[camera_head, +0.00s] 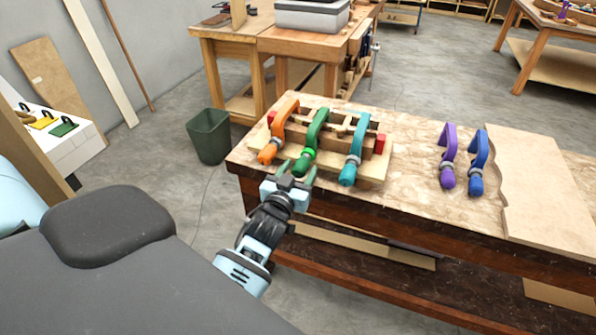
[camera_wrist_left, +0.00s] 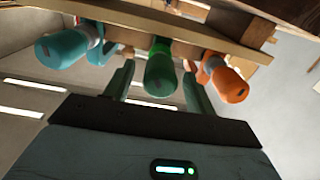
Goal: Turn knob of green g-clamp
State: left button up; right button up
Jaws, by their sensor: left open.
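The green g-clamp (camera_head: 315,129) sits in the middle of three clamps on a wooden lamination form (camera_head: 340,128) on the workbench. Its green knob (camera_head: 304,163) points toward me. My left gripper (camera_head: 294,172) is open just in front of that knob. In the left wrist view the green knob (camera_wrist_left: 160,75) lies between the two spread fingers (camera_wrist_left: 157,82), with a gap on each side. The orange clamp (camera_head: 280,128) is on its left and the teal clamp (camera_head: 355,148) on its right in the head view. My right gripper is not in view.
The workbench (camera_head: 415,205) also holds a purple clamp (camera_head: 448,155), a blue clamp (camera_head: 479,162) and a flat curved-edge board (camera_head: 540,190). A dark green bin (camera_head: 209,136) stands on the floor left of the bench. The orange and teal knobs flank the fingers closely.

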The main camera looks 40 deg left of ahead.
pick_arm(q)
jog(key=c, duration=1)
jog(key=shift+r+m+p, duration=0.15)
jog(key=shift+m+p, duration=0.2)
jog(key=shift+m, duration=0.55)
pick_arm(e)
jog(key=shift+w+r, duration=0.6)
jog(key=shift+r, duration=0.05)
pick_arm(q)
jog(key=o, duration=1)
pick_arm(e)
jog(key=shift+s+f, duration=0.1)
